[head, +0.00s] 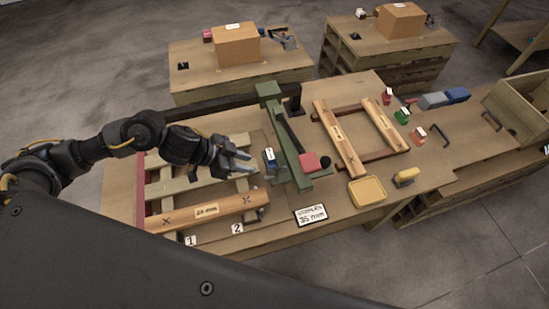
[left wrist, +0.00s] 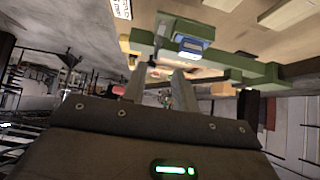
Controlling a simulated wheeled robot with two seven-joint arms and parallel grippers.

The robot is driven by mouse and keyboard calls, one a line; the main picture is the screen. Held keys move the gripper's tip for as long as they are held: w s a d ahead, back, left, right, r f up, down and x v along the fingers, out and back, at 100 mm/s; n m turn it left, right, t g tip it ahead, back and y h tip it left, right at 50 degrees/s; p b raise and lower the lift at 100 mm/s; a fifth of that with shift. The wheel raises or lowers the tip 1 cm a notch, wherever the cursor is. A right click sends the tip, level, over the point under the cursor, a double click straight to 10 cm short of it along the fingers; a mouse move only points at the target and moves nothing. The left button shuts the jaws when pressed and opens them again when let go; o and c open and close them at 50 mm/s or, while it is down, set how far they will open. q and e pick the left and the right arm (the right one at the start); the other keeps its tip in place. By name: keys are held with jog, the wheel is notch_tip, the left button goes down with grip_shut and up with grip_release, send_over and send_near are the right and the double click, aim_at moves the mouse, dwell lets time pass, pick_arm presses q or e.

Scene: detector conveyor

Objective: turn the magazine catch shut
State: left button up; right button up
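A green machine (head: 290,140) stands on the workbench, with a long dark lever, a red block (head: 309,162) and a black knob (head: 326,163). A blue block with a white label (head: 270,155) sits at its left side; I cannot tell for sure whether this is the magazine catch. In the left wrist view the blue block (left wrist: 190,47) lies against the green frame (left wrist: 165,28), beyond the fingers. My left gripper (head: 251,162) is open and empty, just left of the blue block and apart from it. My right gripper is in neither view.
A slatted wooden frame (head: 165,187) with a marked plank (head: 206,211) lies under my left arm. A sign (head: 311,215) reads about 35 mm. A yellow tray (head: 367,190), a second wooden frame (head: 340,140) and small coloured blocks occupy the right side.

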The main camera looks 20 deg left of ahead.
aim_at(270, 170)
pick_arm(q)
jog(key=p+x, duration=0.1)
jog(key=x, duration=0.8)
jog(key=shift+d+f+p, duration=0.15)
jog(key=shift+d+p, duration=0.1)
jog(key=shift+p, duration=0.1)
jog(key=shift+d+f, duration=0.25)
jog(key=shift+f, duration=0.05)
grip_shut()
jog(key=shift+w, duration=0.1)
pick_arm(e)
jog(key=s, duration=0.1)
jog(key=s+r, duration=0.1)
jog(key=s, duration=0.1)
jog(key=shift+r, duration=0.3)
